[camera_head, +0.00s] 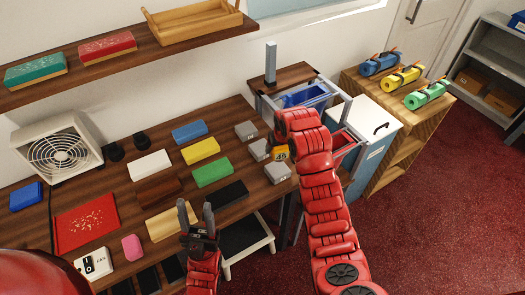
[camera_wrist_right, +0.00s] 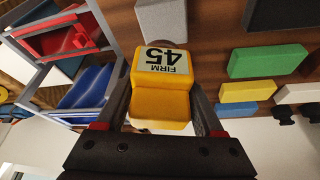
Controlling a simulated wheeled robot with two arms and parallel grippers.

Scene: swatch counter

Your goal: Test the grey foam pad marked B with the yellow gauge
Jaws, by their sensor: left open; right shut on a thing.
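Three grey foam pads stand in a row at the counter's right end: a back one (camera_head: 246,131), a middle one (camera_head: 259,150) and a front one (camera_head: 277,173). Their letters are too small to read, so I cannot tell which is B. My right gripper (camera_wrist_right: 165,110) is shut on the yellow gauge (camera_wrist_right: 162,82), whose label reads "45 FIRM". In the head view the gauge (camera_head: 281,153) is beside the middle and front pads; I cannot tell whether it touches one. My left gripper (camera_head: 197,212) is open and empty near the counter's front edge.
Coloured blocks, including blue (camera_head: 189,131), yellow (camera_head: 200,151) and green (camera_head: 213,173), lie left of the pads. A black slab (camera_head: 226,194) lies in front. A cart with a blue bin (camera_head: 303,96) and a red bin (camera_head: 341,141) stands right of the counter.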

